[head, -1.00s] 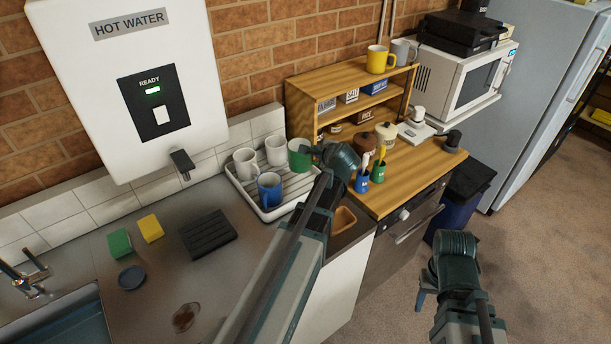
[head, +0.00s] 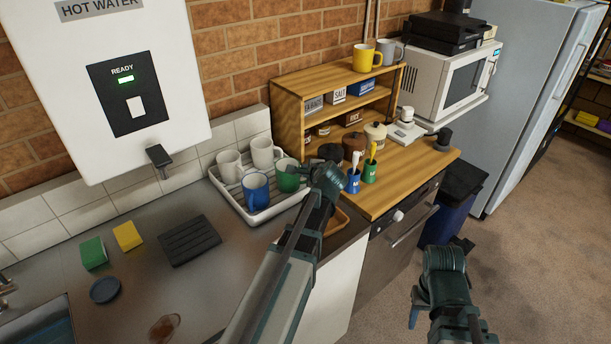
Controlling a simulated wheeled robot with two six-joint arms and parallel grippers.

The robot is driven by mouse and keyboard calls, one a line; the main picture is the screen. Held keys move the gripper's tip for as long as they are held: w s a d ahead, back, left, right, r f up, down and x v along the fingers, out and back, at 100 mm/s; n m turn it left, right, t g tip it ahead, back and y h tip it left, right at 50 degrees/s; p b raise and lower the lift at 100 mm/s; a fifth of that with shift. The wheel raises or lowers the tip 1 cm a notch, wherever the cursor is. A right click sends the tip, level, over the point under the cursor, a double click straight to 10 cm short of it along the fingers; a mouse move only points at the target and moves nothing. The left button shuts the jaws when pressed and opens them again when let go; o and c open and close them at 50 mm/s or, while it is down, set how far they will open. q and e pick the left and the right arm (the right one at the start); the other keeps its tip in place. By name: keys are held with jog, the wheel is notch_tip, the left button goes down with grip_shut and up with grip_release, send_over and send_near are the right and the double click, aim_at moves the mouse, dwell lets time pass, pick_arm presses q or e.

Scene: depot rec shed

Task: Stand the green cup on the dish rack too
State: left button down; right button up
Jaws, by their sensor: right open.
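The green cup (head: 287,177) is upright at the right end of the white dish rack (head: 232,204), right of the blue mug (head: 256,192). Whether its base rests on the slats is hidden. My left gripper (head: 312,176) is right at the cup's right side. Its fingers are mostly hidden by its own wrist, so I cannot see whether they still grip the cup. My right gripper (head: 416,312) is open and empty, low over the floor at the right.
Two white mugs (head: 263,153) stand at the back of the rack. A brown tray (head: 336,220) lies right of it, partly behind my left arm. The wooden counter (head: 400,183) holds canisters and brush cups. A black drying mat (head: 189,240) lies on the steel worktop.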

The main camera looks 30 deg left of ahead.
pick_arm(q)
jog(key=shift+f, duration=0.1)
jog(key=c, duration=0.9)
grip_release()
jog(key=shift+r, duration=0.25)
jog(key=p+v, duration=0.6)
jog(key=v, duration=0.6)
